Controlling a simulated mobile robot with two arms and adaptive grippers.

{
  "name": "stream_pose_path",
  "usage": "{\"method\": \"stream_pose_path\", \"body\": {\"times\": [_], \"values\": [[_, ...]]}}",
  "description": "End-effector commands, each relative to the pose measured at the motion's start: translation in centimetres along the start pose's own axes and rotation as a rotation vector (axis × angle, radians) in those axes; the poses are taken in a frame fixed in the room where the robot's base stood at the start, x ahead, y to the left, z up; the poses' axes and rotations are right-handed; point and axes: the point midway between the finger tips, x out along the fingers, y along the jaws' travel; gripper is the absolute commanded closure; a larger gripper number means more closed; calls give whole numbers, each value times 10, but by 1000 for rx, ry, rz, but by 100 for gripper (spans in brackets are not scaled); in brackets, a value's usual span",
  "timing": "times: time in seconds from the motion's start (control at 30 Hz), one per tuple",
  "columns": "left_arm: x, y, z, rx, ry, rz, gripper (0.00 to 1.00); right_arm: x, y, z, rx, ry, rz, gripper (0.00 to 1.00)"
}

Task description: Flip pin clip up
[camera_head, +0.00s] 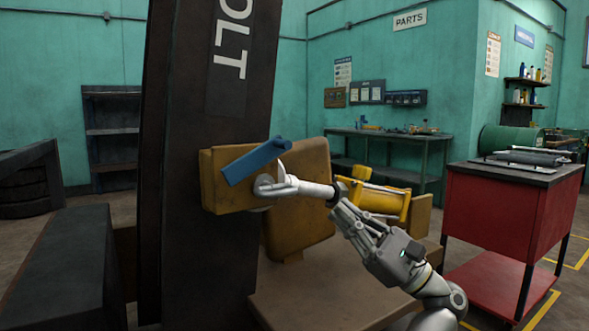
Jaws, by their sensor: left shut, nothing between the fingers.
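A blue bar, which looks like the pin clip (256,162), sits tilted across the front of a yellow block (226,200), its right end higher. A silver pin (305,188) with a rounded head lies just below it and points right. A thin pale piece stands up beside the pin's head. My left gripper (345,213) is shut and empty, its fingertips close to the pin's right end, below and right of the blue bar. I cannot tell whether they touch the pin. My right gripper is not in view.
A dark upright mast (208,255) stands left of the pin. A brown seat-like part (298,200) and a yellow cylinder (382,202) lie behind the gripper. A red cabinet (493,212) stands at right, a workbench (395,136) at the back.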

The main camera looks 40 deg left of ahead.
Motion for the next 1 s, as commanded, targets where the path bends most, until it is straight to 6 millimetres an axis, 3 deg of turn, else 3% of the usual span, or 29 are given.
{"method": "stream_pose_path", "body": {"times": [0.23, 0.7, 0.87, 1.0], "values": [[-7, -5, 3, -263, 52, -12, 100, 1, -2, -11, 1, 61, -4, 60], [-6, -6, 4, -303, 59, -12, 100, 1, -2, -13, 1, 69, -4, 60], [8, -5, 3, -304, 57, -9, 100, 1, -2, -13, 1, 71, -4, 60], [33, -6, 1, -303, 56, -9, 100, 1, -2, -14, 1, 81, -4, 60]]}}
